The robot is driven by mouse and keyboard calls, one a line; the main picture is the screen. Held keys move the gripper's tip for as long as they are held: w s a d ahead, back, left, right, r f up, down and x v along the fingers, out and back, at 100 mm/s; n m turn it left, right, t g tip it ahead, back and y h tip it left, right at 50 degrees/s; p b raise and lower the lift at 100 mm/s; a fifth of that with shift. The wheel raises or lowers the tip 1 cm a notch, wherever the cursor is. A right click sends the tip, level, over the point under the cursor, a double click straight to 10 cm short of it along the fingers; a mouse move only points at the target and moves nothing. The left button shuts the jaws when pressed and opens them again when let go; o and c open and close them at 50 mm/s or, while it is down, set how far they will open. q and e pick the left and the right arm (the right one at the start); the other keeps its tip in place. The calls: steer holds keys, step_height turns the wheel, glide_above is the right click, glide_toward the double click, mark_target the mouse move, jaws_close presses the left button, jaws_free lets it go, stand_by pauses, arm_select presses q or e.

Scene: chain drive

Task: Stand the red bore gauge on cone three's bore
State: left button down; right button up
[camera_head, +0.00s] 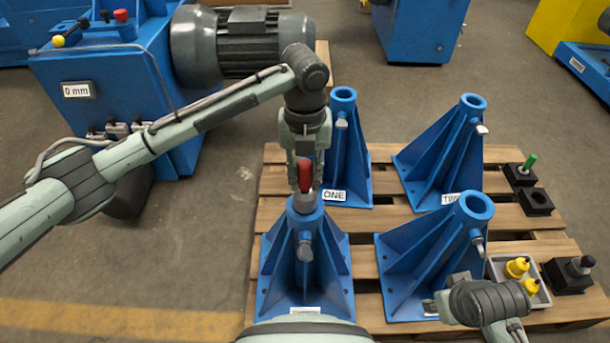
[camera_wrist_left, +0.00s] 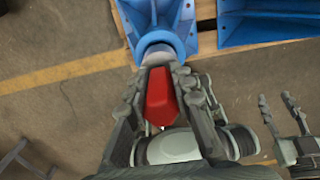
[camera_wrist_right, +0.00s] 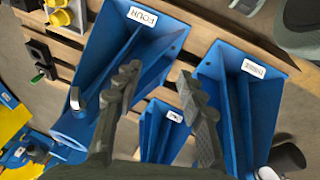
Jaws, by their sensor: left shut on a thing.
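The red bore gauge has a red handle (camera_head: 304,176) above a grey metal plug (camera_head: 304,202). My left gripper (camera_head: 304,168) is shut on the handle and holds the gauge about upright over cone three (camera_head: 280,262), the front-left blue cone. The plug is at the mouth of the bore and hides most of it; I cannot tell how far it is in. In the left wrist view the red handle (camera_wrist_left: 160,96) is between the fingers, with the blue rim (camera_wrist_left: 158,38) beyond. My right gripper (camera_wrist_right: 160,84) is open and empty in the right wrist view.
Cones one (camera_head: 343,150), two (camera_head: 450,150) and four (camera_head: 440,255) stand on the wooden pallet (camera_head: 245,308). A grey tray (camera_head: 541,300) with yellow gauges, a black block with a green gauge (camera_head: 529,164) and another with a dark gauge (camera_head: 572,274) lie at the right.

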arm_select(q)
steer(key=shift+f, duration=0.25)
arm_select(e)
steer(key=shift+f, duration=0.2)
arm_select(q)
steer(key=shift+f, duration=0.2)
steer(key=c, duration=1.6)
jaws_free()
steer(key=shift+f, duration=0.1)
steer(key=shift+c, duration=0.2)
steer(key=o, duration=0.3)
arm_select(e)
steer(key=shift+f, duration=0.3)
